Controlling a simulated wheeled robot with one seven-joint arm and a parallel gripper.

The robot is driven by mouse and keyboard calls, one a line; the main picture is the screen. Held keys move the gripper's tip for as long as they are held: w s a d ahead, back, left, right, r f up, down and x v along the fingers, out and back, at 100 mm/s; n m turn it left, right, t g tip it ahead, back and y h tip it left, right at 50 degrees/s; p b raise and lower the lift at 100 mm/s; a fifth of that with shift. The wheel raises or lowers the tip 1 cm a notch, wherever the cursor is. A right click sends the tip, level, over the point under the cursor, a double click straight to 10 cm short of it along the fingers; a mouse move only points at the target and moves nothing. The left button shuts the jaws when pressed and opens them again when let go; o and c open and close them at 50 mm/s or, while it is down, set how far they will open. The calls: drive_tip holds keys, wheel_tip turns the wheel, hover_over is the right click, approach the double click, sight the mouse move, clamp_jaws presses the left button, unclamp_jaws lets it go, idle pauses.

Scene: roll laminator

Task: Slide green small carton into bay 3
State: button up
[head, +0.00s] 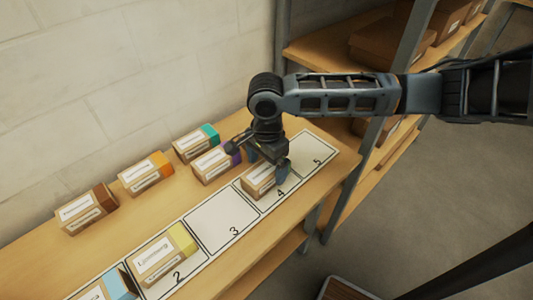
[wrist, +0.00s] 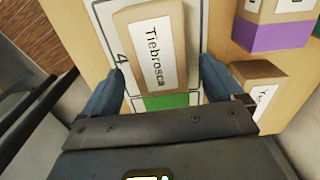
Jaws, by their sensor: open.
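The green small carton, brown with a white label and a green end, lies in bay 4 of the numbered strip. In the wrist view the carton (wrist: 152,50) sits between the two fingers of my gripper (wrist: 160,85), with its green end toward the palm. In the head view the carton (head: 257,181) shows its labelled side, and its green end is hidden by my gripper (head: 269,165). My gripper is open and low over bay 4, one finger on each side of the carton. I cannot tell whether they touch it. Bay 3 (head: 221,222) is empty.
A yellow-ended carton (head: 163,255) lies in bay 2, and a blue-ended carton (head: 107,287) is left of it. Purple (head: 212,166), teal (head: 196,143), orange (head: 146,174) and brown (head: 87,209) cartons stand behind the strip. Bay 5 (head: 313,155) is clear. A shelf rack stands at the right.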

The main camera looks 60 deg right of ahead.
sight(251, 181)
drive_tip(key=shift+f, duration=1.5)
drive_tip(key=c, duration=1.1)
drive_tip(key=shift+w+a+p, duration=0.25)
drive_tip(key=shift+a+p, duration=0.2)
drive_tip(key=shift+a, duration=0.4)
drive_tip(key=shift+w+a+p, duration=0.2)
drive_tip(key=shift+a+p, duration=0.2)
drive_tip(key=shift+a, duration=0.5)
drive_tip(key=shift+w+a+p, duration=0.25)
drive_tip(key=shift+a+p, duration=0.2)
drive_tip(key=shift+a, duration=0.4)
drive_tip(key=shift+c, duration=0.2)
drive_tip(key=shift+w+a, duration=0.4)
drive_tip(key=shift+a, duration=1.2)
drive_tip(key=shift+w+a, duration=0.35)
drive_tip(key=shift+a, duration=1.3)
drive_tip(key=shift+w+a, duration=0.4)
drive_tip(key=shift+a, duration=1.2)
drive_tip(key=o, duration=1.2)
drive_tip(key=shift+o, duration=0.3)
drive_tip(key=shift+r, duration=0.1)
drive_tip(key=shift+r, duration=2.95)
